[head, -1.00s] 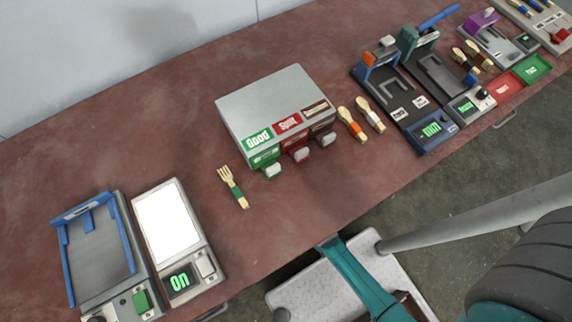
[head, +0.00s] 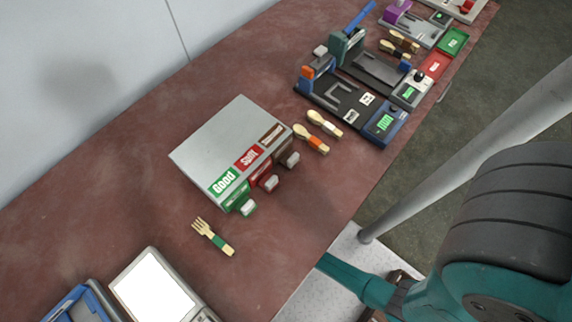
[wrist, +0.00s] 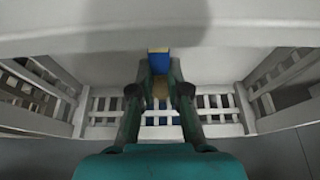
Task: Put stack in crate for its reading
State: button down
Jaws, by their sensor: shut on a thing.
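In the wrist view, my gripper (wrist: 160,90) is shut on a small piece with a blue band (wrist: 159,63) and wood-coloured parts, which I take to be the stack. Most of it is hidden between the fingers. A pale slatted crate (wrist: 225,102) surrounds the gripper, with slats at left, right and far side and a broad pale panel across the top of the view. I cannot tell whether the stack touches the crate floor. The head view shows neither the gripper nor this crate, only part of my teal arm.
In the head view, a grey box (head: 222,140) with green, red and brown labelled fronts stands on the red-brown bench (head: 110,180). A green-banded fork (head: 212,236) lies before it; spoons (head: 318,130) lie to its right. Press stations (head: 350,95) fill the far right. A white-topped device (head: 152,287) is at lower left.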

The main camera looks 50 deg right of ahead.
jog(key=shift+f, duration=1.85)
jog(key=c, duration=1.2)
grip_release()
jog(key=shift+f, duration=0.1)
jog(key=shift+o, duration=0.2)
jog(key=v, duration=1.2)
jog(key=shift+s, duration=0.1)
